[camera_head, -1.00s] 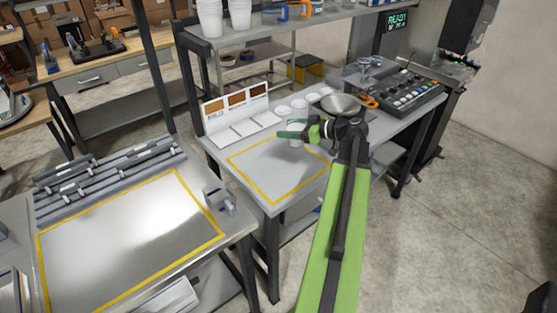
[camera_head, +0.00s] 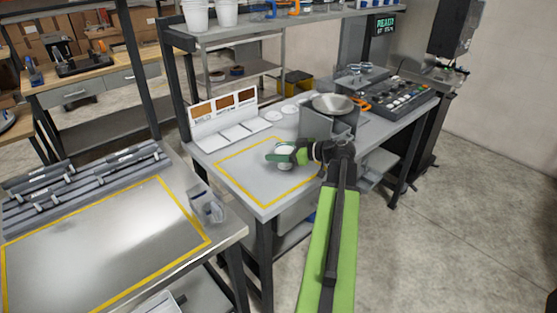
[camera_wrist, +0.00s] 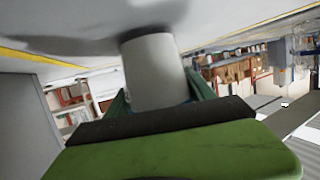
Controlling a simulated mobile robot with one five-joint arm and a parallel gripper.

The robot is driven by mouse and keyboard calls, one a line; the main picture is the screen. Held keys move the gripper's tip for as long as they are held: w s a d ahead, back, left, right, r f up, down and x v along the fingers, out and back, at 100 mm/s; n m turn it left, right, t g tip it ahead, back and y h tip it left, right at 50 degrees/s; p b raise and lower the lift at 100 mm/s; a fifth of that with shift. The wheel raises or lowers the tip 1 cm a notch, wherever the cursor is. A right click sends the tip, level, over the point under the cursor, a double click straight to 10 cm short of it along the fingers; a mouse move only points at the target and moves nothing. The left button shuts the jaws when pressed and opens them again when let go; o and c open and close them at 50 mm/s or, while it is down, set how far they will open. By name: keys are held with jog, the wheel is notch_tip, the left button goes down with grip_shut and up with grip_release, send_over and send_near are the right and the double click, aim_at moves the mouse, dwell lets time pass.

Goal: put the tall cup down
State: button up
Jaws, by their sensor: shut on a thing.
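My gripper (camera_head: 283,156) is shut on a pale, near-white cup (camera_head: 286,167), over the yellow-outlined area (camera_head: 237,187) of the middle table. In the wrist view the cup (camera_wrist: 153,70) shows as a smooth light-grey cylinder between my green fingers (camera_wrist: 160,98). One end of it is at or very close to the grey table surface (camera_wrist: 215,18), and a dark shadow lies beside it. I cannot tell whether it touches. The cup looks about upright in the head view. My fingers hide part of its side.
A metal bowl (camera_head: 332,103) on a grey stand (camera_head: 318,124) is just right of my gripper. White cup stacks (camera_head: 196,15) are on the shelf above. The outlined area is otherwise clear.

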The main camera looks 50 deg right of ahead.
jog(key=shift+f, duration=0.25)
jog(key=o, duration=1.8)
jog(key=shift+r, duration=0.1)
jog(key=shift+r+p, duration=0.2)
jog(key=shift+p, duration=0.1)
jog(key=p+v, duration=0.3)
jog(key=v, duration=0.8)
jog(key=shift+s+r, duration=0.1)
jog(key=shift+s, duration=0.05)
jog(key=shift+s+d, duration=0.15)
jog(key=shift+s, duration=0.15)
